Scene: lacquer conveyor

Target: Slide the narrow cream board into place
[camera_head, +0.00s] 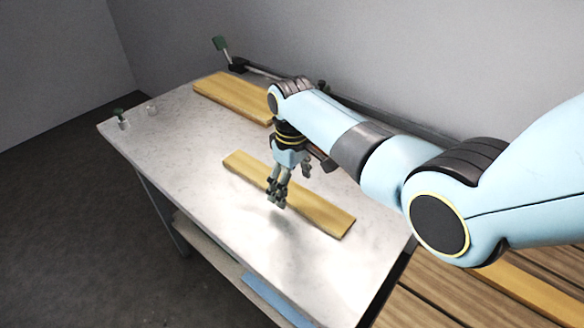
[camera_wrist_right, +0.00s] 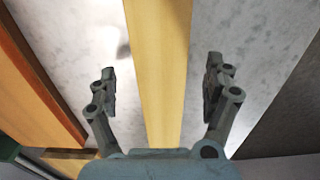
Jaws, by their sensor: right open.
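The narrow board (camera_head: 322,214), pale yellow-cream, lies flat and slantwise on the pale marbled tabletop (camera_head: 215,215) in the head view. My right gripper (camera_head: 292,188) is above its middle, pointing down. In the right wrist view the board (camera_wrist_right: 160,40) runs lengthwise between the two open fingers of the gripper (camera_wrist_right: 160,75), with a gap on each side. I cannot tell how high the fingertips are above the table. My left gripper is not in view.
A wider yellow board (camera_head: 228,94) lies at the back of the table. A slatted wooden surface (camera_head: 430,300) is at lower right. The table's left front is clear.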

